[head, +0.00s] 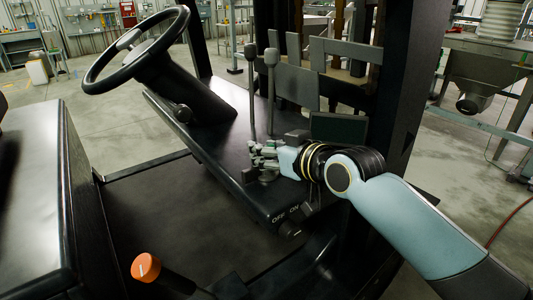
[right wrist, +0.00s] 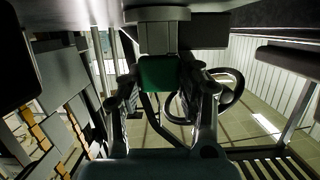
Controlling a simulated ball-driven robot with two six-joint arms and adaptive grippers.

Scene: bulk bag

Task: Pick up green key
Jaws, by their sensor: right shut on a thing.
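In the right wrist view the green key (right wrist: 158,74) shows as a green block between the fingertips of my right gripper (right wrist: 160,80). The gripper is shut on it. A grey stepped fitting (right wrist: 163,38) sits directly above the key in that view; I cannot tell whether the key is still in it. In the head view my right gripper (head: 262,164) is at the near edge of the black dashboard (head: 205,135), and the key is hidden there by the fingers. My left gripper is not in view.
A black steering wheel (head: 136,48) stands at the left. Two upright levers (head: 252,95) rise just behind my gripper. A small dark screen (head: 338,128) is beside it. A knob (head: 290,228) is on the panel's front. An orange-topped lever (head: 146,267) stands low in front.

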